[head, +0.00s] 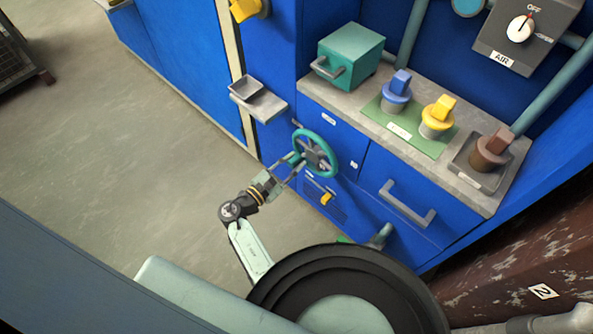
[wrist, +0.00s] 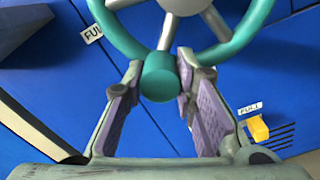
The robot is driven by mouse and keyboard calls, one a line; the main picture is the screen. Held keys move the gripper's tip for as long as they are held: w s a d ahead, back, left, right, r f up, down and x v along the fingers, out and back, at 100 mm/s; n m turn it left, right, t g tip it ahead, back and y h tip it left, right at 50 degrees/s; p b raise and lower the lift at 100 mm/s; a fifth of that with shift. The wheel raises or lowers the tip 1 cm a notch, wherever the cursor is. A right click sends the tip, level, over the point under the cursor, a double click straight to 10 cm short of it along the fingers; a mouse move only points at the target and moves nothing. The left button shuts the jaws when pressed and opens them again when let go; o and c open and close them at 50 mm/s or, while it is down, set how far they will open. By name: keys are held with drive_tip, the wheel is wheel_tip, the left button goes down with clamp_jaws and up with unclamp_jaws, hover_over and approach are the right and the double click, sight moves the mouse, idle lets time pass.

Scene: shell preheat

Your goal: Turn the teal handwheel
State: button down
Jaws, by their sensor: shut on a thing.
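The teal handwheel (head: 299,144) has a round rim, grey spokes and a grey hub, and sits on the front of the blue cabinet. In the wrist view the lower part of its rim (wrist: 236,46) shows, with a teal knob (wrist: 160,78) standing out toward me. My gripper (head: 291,163) reaches the wheel's lower left side. In the wrist view my gripper (wrist: 158,82) has its two purple-padded fingers on either side of the knob, shut on it. The far ends of the fingertips are partly hidden by the knob and rim.
A yellow tab (wrist: 258,129) is below right of the wheel. A grey shelf (head: 266,106) with a small tray juts out at upper left. A drawer handle (head: 406,205) sticks out to the right. The counter above holds a teal box (head: 352,52) and several coloured plugs.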

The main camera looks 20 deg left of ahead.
sight(293, 141)
wheel_tip(293, 141, up, 6)
drive_tip(key=w+a+m+b, duration=0.1)
drive_tip(key=m+b, duration=0.3)
drive_tip(key=m, duration=0.6)
drive_tip(key=shift+a+b, duration=0.35)
drive_tip(key=shift+a, duration=0.4)
drive_tip(key=c, duration=1.3)
unclamp_jaws()
drive_tip(key=shift+s, duration=0.15)
drive_tip(key=v, duration=1.1)
drive_tip(key=shift+s+a, duration=0.15)
drive_tip(key=shift+s, duration=0.25)
